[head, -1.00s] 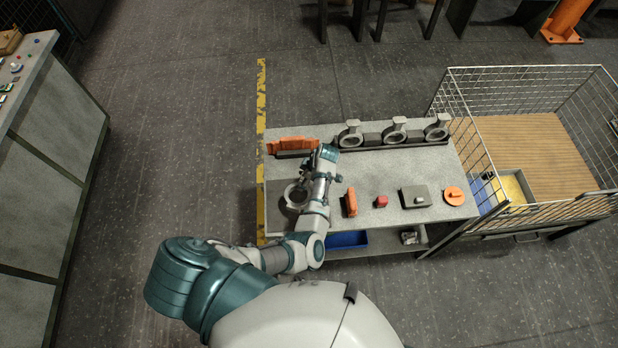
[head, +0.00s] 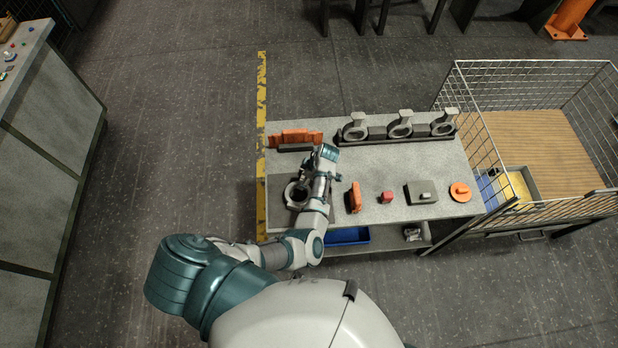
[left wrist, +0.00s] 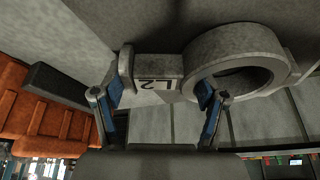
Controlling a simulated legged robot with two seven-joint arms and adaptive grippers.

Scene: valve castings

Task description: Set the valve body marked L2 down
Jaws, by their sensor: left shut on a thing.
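The valve body marked L2 (left wrist: 160,83) is a grey casting with a ring at one end and a flange at the other. My left gripper (left wrist: 160,100) is shut on it, its blue-padded fingers on either side of the marked neck. In the head view the valve body (head: 293,196) is over the dark patch at the left front of the grey bench (head: 385,160), partly hidden by my left gripper (head: 313,178). I cannot tell whether it touches the surface below. My right gripper is not in view.
Several similar castings (head: 400,124) stand in a rack along the bench's back edge. An orange block (head: 296,137) is at the back left. An orange bracket (head: 354,197), red block (head: 387,197), grey box (head: 420,192) and orange disc (head: 460,192) line the front. A wire cage (head: 530,125) adjoins right.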

